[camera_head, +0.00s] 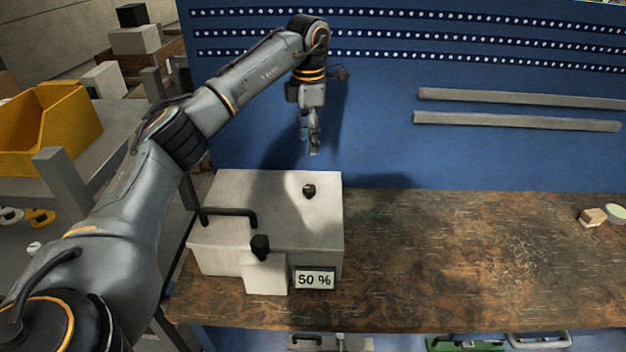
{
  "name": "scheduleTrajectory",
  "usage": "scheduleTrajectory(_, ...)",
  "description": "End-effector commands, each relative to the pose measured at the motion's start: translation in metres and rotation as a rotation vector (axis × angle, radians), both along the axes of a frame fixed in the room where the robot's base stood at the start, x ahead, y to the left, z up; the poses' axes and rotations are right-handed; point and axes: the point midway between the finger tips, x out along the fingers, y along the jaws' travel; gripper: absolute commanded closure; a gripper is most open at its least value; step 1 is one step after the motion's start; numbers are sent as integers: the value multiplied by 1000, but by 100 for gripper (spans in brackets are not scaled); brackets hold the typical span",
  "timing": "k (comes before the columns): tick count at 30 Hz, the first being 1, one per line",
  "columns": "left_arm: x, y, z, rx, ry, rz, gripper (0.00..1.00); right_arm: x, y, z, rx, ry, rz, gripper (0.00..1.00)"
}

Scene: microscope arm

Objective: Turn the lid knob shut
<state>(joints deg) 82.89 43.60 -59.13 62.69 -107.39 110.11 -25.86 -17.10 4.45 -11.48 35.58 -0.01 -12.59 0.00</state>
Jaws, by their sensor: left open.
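A pale box-shaped unit (225,262) stands at the left end of the workbench, with its light lid on top. A small dark knob (309,190) sits on the lid toward the right. A dark bar handle (228,213) is at the lid's left. Another dark knob (260,246) tops a small white block (265,276) at the unit's front, next to a sign reading "50 %" (314,280). My left gripper (314,150) points down above and behind the lid knob, apart from it. It is open and appears empty. My right gripper is not in view.
The brown workbench (450,260) is mostly clear to the right. A small wooden block (592,217) and a round pale item (614,213) lie at its right end. A blue wall panel (390,150) rises behind. A yellow bin (60,125) is at left.

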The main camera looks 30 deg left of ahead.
Motion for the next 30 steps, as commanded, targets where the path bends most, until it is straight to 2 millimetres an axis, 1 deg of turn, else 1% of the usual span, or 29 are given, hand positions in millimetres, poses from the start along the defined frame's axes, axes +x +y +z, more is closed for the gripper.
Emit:
scheduleTrajectory(2, -1, 2, -6, 6, 8, 2, 46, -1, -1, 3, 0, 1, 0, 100)
scheduleTrajectory(5, -2, 1, -20, 4, 10, 1, 46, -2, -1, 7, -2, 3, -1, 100)
scheduleTrajectory(8, -2, 0, -39, 3, 9, 0, 46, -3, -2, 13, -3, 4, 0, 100)
scheduleTrajectory(12, -2, 0, -70, 2, 10, 0, 46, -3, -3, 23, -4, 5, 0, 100)
scheduleTrajectory(18, -2, -1, -108, 0, 8, 0, 46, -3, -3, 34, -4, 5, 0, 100)
scheduleTrajectory(21, -1, 0, -121, 1, 6, 1, 46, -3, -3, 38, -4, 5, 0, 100)
scheduleTrajectory(24, -1, 0, -130, 0, 4, 0, 46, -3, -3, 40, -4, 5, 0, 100)
scheduleTrajectory(30, -1, 0, -137, 0, 3, -1, 46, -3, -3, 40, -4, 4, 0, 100)
